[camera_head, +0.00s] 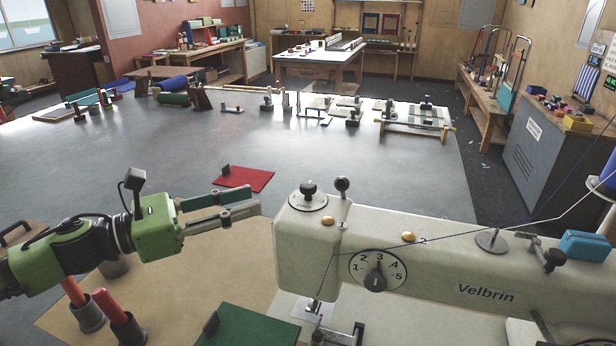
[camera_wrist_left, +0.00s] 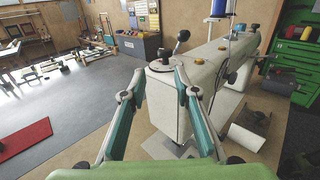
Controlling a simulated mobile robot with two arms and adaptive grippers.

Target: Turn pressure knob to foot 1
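A cream sewing machine (camera_head: 460,250) stands at the front right. On top of its head is a black knob (camera_head: 308,189) on a round plate with small lettering I cannot read. In the left wrist view, the top knob (camera_wrist_left: 162,52) shows beyond the gap between the spread fingertips (camera_wrist_left: 158,84). I see no contact. My right gripper is out of view.
A black ball-ended lever (camera_head: 342,185) rises beside the top knob. Blue thread runs across the machine from a spool (camera_head: 608,172). A red mat (camera_head: 243,179) lies behind my gripper; a green mat (camera_head: 248,328) lies in front.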

